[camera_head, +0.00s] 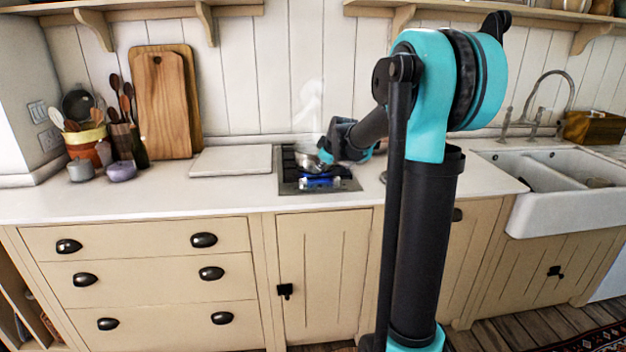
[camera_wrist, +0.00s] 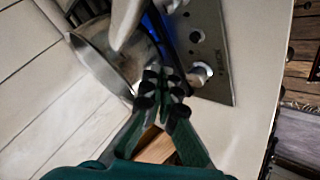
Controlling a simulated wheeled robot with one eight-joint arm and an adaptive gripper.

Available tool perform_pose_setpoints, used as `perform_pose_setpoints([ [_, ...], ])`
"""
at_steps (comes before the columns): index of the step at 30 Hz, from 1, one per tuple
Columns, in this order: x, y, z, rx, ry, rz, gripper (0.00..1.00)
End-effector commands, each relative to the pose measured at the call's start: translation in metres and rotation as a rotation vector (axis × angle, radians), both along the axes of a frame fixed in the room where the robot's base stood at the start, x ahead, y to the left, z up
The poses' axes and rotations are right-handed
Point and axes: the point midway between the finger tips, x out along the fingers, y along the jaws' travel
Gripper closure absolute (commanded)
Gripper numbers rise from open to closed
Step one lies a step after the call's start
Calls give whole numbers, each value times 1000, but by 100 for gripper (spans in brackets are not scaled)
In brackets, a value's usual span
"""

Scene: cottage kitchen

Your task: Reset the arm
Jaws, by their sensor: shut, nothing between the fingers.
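My gripper (camera_head: 325,156) is at the end of the outstretched arm, over the right side of the small cooktop (camera_head: 290,186). In the wrist view its fingers (camera_wrist: 162,84) are shut together with nothing between them. A metal pan (camera_head: 305,161) sits on the cooktop close beside the gripper, with a blue glow below it. In the wrist view the pan (camera_wrist: 92,52) is just beyond the fingertips, at upper left. I cannot tell whether the fingers touch it. Pale steam rises above the pan. My arm hides part of the counter behind it.
A pale board (camera_head: 232,160) lies left of the cooktop. Wooden cutting boards (camera_head: 163,105) lean on the wall, beside a utensil crock (camera_head: 84,148) and a purple pot (camera_head: 121,171). A white sink (camera_head: 570,207) is at right. The front left counter is clear.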

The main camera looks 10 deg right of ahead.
Motion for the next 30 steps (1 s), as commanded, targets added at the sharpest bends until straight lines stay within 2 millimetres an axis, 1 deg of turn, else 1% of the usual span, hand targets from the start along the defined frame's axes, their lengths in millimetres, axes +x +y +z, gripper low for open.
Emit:
perform_pose_setpoints([
  [2,-19,-2,-7,21,22,-27,100],
  [5,-62,-5,-24,76,80,-102,100],
  [6,-85,-7,-34,102,110,-144,100],
  [8,-123,-10,-50,147,159,-216,100],
  [9,-149,-13,-62,175,191,-268,100],
  [11,-187,-16,-79,215,237,-345,100],
  [12,-212,-19,-91,239,266,-398,100],
  [14,-250,-23,-109,274,308,-478,100],
  [15,-274,-25,-121,293,333,-530,100],
  [17,-307,-29,-137,320,365,-605,100],
  [18,-327,-31,-147,337,385,-652,100],
  [21,-366,-35,-167,366,420,-749,100],
  [24,-392,-37,-181,385,441,-813,100],
  [27,-403,-39,-187,393,450,-844,100],
  [30,-405,-39,-188,395,452,-852,100],
])
